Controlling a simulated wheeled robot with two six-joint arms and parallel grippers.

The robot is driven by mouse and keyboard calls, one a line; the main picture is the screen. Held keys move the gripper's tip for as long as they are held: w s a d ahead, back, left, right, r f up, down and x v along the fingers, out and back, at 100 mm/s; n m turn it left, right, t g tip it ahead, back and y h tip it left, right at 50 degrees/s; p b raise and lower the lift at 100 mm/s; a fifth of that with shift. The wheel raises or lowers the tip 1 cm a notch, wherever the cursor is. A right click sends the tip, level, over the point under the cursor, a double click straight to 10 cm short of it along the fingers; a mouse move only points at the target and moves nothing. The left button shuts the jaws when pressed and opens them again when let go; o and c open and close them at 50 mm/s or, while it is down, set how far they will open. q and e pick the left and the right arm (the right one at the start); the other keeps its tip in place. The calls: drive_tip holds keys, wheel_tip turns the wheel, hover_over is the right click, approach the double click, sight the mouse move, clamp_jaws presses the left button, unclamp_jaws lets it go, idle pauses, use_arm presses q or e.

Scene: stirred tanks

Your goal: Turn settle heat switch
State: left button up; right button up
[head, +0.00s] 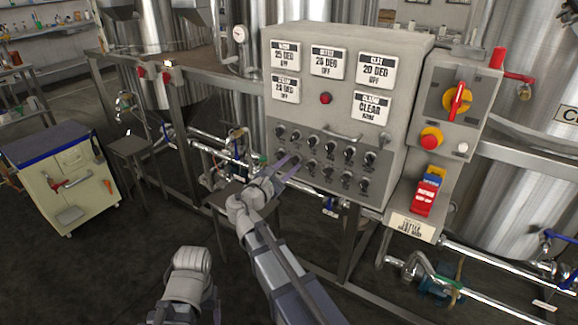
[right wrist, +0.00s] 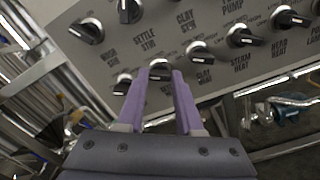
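The grey control panel (head: 395,145) carries two rows of black rotary switches. My right gripper (head: 291,160) reaches the left part of the lower row. In the right wrist view its two purple fingers (right wrist: 159,76) are apart, one on each side of a black switch with a pale pointer (right wrist: 160,70). This is the second switch from the left in the lower row.
Neighbouring switches sit close by, one at left (right wrist: 123,84) and one at right (right wrist: 197,50). White readout plates (head: 326,63) sit above the switches. A red-handled rotary switch (head: 458,101) is at right. Pipes (head: 210,152) run below and left. A cream cabinet (head: 70,185) stands at left.

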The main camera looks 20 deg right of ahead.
clamp_jaws()
drive_tip(key=shift+m, duration=0.3)
drive_tip(key=m, duration=0.3)
drive_tip(key=shift+m, duration=0.4)
drive_tip(key=m, duration=0.3)
drive_tip(key=shift+m, duration=0.3)
drive_tip(key=m, duration=0.4)
drive_tip(key=shift+m, duration=2.1)
drive_tip(key=shift+s, duration=0.1)
